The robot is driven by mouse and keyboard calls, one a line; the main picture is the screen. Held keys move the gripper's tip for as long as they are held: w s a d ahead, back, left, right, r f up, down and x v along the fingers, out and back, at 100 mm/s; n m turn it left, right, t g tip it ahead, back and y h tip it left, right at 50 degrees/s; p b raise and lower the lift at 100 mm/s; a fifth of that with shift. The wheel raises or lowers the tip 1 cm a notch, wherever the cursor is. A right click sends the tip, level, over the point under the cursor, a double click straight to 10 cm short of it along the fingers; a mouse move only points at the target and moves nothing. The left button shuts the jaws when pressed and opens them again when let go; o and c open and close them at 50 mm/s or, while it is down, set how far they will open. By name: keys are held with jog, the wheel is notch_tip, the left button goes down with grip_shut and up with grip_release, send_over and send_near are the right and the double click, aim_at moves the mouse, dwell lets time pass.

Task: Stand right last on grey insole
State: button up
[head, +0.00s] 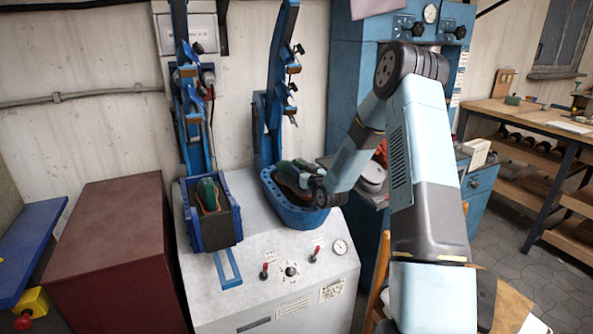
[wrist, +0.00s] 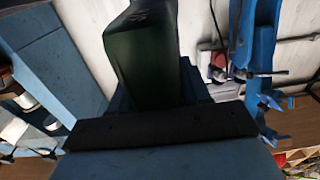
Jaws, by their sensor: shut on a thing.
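My gripper (head: 311,182) is over the right blue tray (head: 297,217) of the press, shut on a dark green last (head: 291,168). In the wrist view the held last (wrist: 145,60) rises dark green behind a black gripper part. A brownish sole edge shows under it in the head view; I cannot tell whether the last touches it. A grey insole cannot be made out clearly; the last and gripper cover much of the tray. Another green last (head: 207,193) stands on a brown sole in the left blue tray (head: 222,238).
Blue upright press arms (head: 278,80) rise behind both trays. The grey press console (head: 275,290) has red-tipped levers and a gauge. A dark red cabinet (head: 115,260) stands left, a blue machine (head: 345,80) behind my arm, and a wooden workbench (head: 535,118) at the far right.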

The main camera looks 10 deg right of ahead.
jog(key=o, duration=1.1)
jog(key=shift+s+f, duration=0.25)
jog(key=shift+f, duration=0.6)
jog(key=shift+c, duration=0.2)
jog(key=shift+r, duration=0.1)
jog(key=shift+w+d+r, duration=0.1)
jog(key=shift+r, duration=0.15)
jog(key=v, duration=1.1)
jog(key=s+r+g+h, duration=0.25)
jog(key=s+r, duration=0.35)
jog(key=r, duration=0.3)
jog(key=s+r+g+h, duration=0.2)
jog(key=s+r+g, duration=0.2)
jog(key=s+r, duration=0.35)
jog(key=s+a+r+m+g, duration=0.1)
jog(key=s+a+r+g, duration=0.1)
jog(key=s, duration=1.1)
jog(key=s+a+r+m+g, duration=0.1)
jog(key=s+r, duration=0.4)
jog(key=s, duration=0.9)
jog(key=a+g, duration=0.1)
jog(key=g, duration=0.1)
jog(key=shift+a+r+m+g, duration=0.15)
jog(key=shift+a+m+g, duration=0.05)
jog(key=shift+m+g, duration=0.2)
